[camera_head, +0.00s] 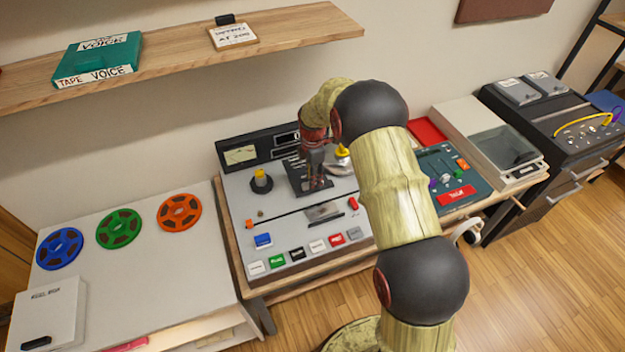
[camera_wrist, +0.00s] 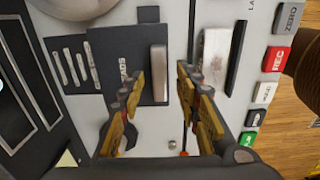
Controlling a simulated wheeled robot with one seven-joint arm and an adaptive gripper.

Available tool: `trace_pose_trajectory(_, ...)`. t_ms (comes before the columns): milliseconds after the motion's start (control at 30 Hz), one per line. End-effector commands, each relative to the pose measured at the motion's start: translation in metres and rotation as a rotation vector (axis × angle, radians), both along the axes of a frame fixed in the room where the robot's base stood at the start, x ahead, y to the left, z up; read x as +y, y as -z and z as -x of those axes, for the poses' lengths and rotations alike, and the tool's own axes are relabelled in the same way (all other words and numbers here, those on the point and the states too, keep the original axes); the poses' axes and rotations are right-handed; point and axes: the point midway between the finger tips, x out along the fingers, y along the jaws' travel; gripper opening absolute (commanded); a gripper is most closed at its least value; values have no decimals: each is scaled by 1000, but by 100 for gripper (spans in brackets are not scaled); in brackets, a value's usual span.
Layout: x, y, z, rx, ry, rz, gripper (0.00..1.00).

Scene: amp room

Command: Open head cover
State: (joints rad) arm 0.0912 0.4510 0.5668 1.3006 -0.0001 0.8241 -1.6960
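The head cover is a dark panel marked "HEADS" (camera_wrist: 115,62) in the wrist view, lying flat on the tape machine's grey top. A pale upright bar (camera_wrist: 158,72), which looks like its handle, stands at its right edge. My gripper (camera_wrist: 160,82) is open, with one yellow-and-dark finger on each side of the bar's lower end. I cannot tell whether either finger touches it. In the head view the dark cover (camera_head: 296,172) shows behind and left of my gripper (camera_head: 318,186), which hides part of it.
A wooden shelf (camera_head: 180,58) hangs above. Coloured reels (camera_head: 119,229) lie on the left table. A mixer-like panel (camera_head: 450,172) stands to the right.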

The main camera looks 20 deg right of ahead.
Motion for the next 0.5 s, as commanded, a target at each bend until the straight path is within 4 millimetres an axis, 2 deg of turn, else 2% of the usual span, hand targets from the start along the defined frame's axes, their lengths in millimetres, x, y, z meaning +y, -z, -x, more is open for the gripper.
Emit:
trace_pose_trajectory(300, 0, -63, -1, -4, 0, 1, 33)
trace_pose_trajectory(500, 0, -94, -1, -3, 0, 0, 33)
